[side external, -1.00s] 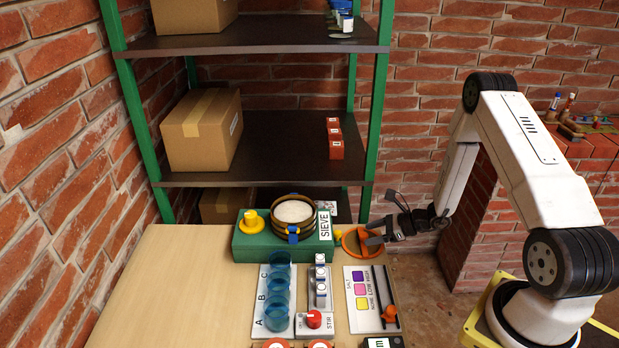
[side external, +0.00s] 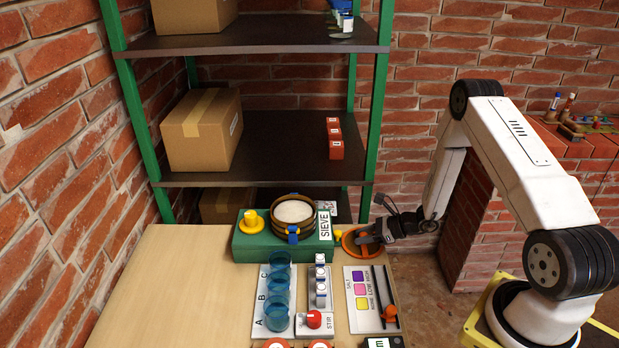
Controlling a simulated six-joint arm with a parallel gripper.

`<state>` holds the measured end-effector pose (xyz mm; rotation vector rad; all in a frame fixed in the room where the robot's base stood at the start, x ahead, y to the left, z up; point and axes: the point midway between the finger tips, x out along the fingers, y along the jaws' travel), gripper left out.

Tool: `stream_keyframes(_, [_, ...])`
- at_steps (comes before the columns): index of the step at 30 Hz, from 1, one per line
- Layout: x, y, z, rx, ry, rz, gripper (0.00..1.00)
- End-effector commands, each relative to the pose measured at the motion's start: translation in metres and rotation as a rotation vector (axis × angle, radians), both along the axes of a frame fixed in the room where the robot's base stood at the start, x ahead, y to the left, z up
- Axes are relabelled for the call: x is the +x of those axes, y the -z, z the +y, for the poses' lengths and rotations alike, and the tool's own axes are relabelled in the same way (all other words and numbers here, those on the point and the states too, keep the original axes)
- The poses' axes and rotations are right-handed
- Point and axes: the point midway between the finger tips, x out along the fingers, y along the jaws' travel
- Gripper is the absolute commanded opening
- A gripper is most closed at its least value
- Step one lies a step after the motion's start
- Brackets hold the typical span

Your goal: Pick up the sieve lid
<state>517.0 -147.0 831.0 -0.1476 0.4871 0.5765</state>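The round orange-rimmed piece that looks like the sieve lid (side external: 348,243) is at the right end of the green SIEVE box (side external: 262,245), near the table's back right corner. My gripper (side external: 367,238) comes in from the right, and its tip overlaps the lid's right part in the picture. I cannot tell whether it touches the lid or is just above it. The gap between the fingers is too small to make out. The sieve (side external: 296,214), a round brown-rimmed pan with white content, sits on the green box.
A yellow knob (side external: 252,221) stands on the box's left. In front are blue cups (side external: 278,294), small white-capped containers (side external: 320,282), a red STIR knob (side external: 314,319) and a salt card (side external: 362,290). Green shelf posts (side external: 376,110) rise behind. The table's left side (side external: 180,290) is clear.

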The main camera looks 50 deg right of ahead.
Motion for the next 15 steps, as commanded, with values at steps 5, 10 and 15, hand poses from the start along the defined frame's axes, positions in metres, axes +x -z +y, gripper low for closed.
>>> stream_keyframes(5, [0.0000, -0.0001, 0.0001, 0.000, 0.000, 0.000, 0.00])
stream_keyframes(10, [-0.0001, -0.0001, 0.0001, 0.000, 0.000, 0.000, 0.00])
stream_keyframes(15, [0.0000, -0.0023, 0.0000, 0.000, 0.000, 0.000, 0.00])
